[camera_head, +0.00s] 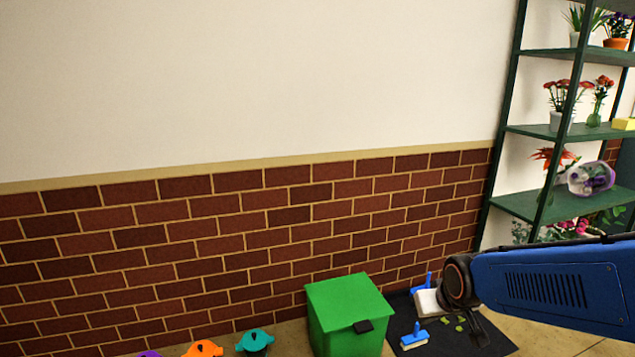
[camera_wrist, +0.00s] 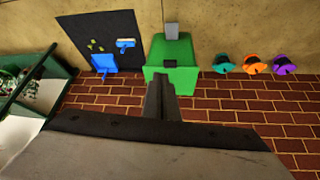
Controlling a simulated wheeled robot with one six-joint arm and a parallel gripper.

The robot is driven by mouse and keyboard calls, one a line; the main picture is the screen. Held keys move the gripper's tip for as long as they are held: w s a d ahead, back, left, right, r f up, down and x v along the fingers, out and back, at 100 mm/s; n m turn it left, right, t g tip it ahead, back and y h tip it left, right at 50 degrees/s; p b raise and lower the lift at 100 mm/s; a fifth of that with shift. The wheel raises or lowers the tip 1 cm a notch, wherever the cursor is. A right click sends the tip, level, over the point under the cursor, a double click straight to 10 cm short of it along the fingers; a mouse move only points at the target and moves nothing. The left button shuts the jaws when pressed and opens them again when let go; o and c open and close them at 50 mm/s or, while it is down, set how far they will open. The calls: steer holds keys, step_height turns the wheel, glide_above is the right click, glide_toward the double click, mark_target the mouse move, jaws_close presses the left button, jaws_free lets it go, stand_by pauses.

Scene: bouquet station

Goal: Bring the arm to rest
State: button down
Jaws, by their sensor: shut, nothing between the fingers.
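My blue arm reaches in from the right edge of the head view. The wedge overlaps the lower part of the green bin (camera_wrist: 171,52) in that view. Whether the gripper touches anything cannot be seen, but it appears to be in the air.
A black mat (camera_head: 404,308) holds a blue-and-white brush (camera_head: 414,336), a blue dustpan (camera_wrist: 103,62) and green scraps. A green shelf (camera_head: 560,131) with flowers stands at right, behind my arm. Teal (camera_head: 255,341), orange (camera_head: 203,349) and purple items line the brick wall (camera_head: 230,235).

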steer(key=s+d+r, duration=0.1)
steer(key=s+r, duration=0.2)
steer(key=s, duration=0.6)
steer(key=s+d+r+m+g, duration=0.1)
steer(key=s+r, duration=0.3)
steer(key=s, duration=0.6)
steer(key=shift+d, duration=0.65)
